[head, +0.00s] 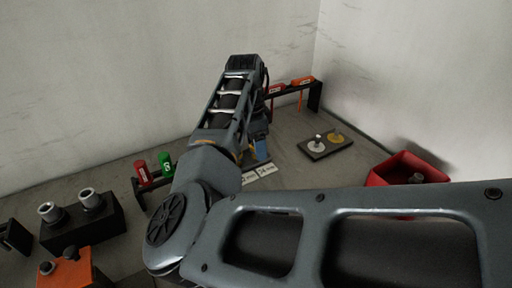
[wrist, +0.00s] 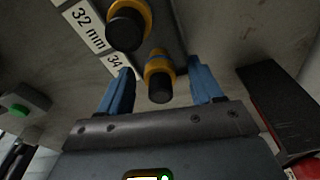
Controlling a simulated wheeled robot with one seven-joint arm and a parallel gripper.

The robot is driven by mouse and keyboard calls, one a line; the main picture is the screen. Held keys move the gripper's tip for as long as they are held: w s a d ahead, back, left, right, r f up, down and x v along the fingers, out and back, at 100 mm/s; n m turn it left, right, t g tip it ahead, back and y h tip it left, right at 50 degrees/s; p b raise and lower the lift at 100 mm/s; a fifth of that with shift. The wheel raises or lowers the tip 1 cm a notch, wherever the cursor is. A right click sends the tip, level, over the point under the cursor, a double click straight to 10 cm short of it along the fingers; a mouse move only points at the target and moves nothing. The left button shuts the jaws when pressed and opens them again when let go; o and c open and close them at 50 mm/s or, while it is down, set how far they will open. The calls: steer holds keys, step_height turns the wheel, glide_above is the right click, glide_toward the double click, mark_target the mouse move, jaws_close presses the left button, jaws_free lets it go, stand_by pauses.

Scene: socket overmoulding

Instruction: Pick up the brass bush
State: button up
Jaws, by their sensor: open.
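Two brass-yellow, collar-like parts with dark round ends show in the wrist view. One brass-yellow part (wrist: 157,67) lies between the blue fingers of my gripper (wrist: 160,68), with a gap on each side. The other brass-yellow part (wrist: 128,22) is farther up and left, beside the label "32 mm" (wrist: 86,24). I cannot tell for sure which is the brass bush. My gripper is open and holds nothing. In the head view my gripper (head: 260,147) is low over the table beside white labels (head: 264,172), and my arm hides the parts there.
A small dark board (head: 325,148) with a pale and a yellow disc stands to the right, and a red bin (head: 404,170) beyond it. Red and green pieces on a black rack (head: 140,187) and a black block (head: 85,222) with two metal cups stand left. Walls close the back.

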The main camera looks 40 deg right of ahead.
steer(key=c, duration=1)
steer(key=shift+o, duration=0.2)
steer(key=shift+r, duration=0.1)
steer(key=shift+r, duration=0.5)
step_height(320, 180, up, 3)
steer(key=shift+f, duration=0.15)
steer(key=s+d+r, duration=0.6)
steer(key=s+r, duration=0.1)
steer(key=s, duration=0.2)
steer(key=shift+s+d, duration=0.2)
steer(key=shift+d, duration=0.15)
